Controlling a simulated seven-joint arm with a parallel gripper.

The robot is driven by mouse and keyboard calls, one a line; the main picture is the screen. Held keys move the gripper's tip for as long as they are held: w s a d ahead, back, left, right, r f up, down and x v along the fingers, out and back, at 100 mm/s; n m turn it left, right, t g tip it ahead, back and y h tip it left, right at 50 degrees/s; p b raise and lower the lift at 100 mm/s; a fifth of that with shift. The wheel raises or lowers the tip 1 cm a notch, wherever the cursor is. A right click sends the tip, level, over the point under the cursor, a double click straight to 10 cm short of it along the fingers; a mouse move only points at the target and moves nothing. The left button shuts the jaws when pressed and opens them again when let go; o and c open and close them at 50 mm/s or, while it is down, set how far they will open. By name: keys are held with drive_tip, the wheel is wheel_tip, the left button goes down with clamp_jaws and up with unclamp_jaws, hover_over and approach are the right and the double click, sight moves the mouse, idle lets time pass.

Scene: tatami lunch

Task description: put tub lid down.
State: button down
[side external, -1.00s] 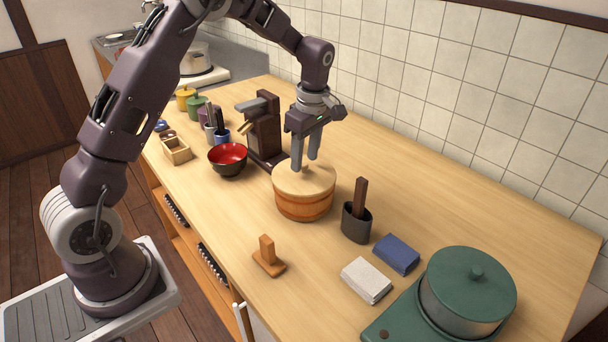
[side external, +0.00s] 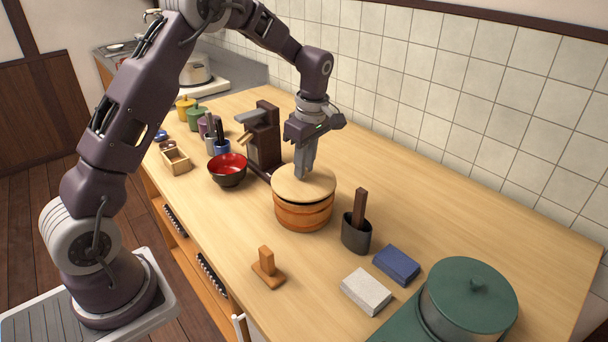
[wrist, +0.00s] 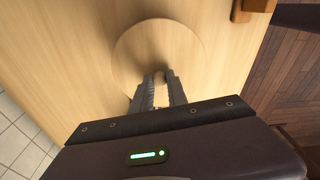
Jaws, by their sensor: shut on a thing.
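The round pale wooden tub lid (side external: 290,187) is at the top of the banded wooden tub (side external: 303,215). It looks level, but I cannot tell whether it touches the rim or sits just above it. My gripper (side external: 305,176) points down from above and is shut on the lid's handle, which the fingers mostly hide. In the wrist view the lid (wrist: 150,45) is a pale disc beyond my fingers (wrist: 158,80), and it hides the tub.
A wooden stand (side external: 267,268) is on the counter in front. A dark holder (side external: 356,236) is close at the tub's right; a red-black bowl (side external: 227,170) and a brown device (side external: 264,140) are at its left. The right back counter is clear.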

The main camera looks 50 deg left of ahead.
wheel_tip(320, 180, up, 8)
drive_tip(key=shift+s+a+f, duration=0.1)
drive_tip(key=shift+f, duration=0.05)
drive_tip(key=s+a+f, duration=0.2)
drive_tip(key=s+f, duration=0.2)
drive_tip(key=s, duration=0.4)
drive_tip(key=s+a+f, duration=0.3)
drive_tip(key=s, duration=0.6)
drive_tip(key=f, duration=1)
drive_tip(key=shift+s+d, duration=0.1)
drive_tip(key=shift+s, duration=0.15)
drive_tip(key=shift+f, duration=0.15)
drive_tip(key=shift+f, duration=0.1)
drive_tip(key=c, duration=1.3)
unclamp_jaws()
drive_tip(key=shift+w, duration=0.1)
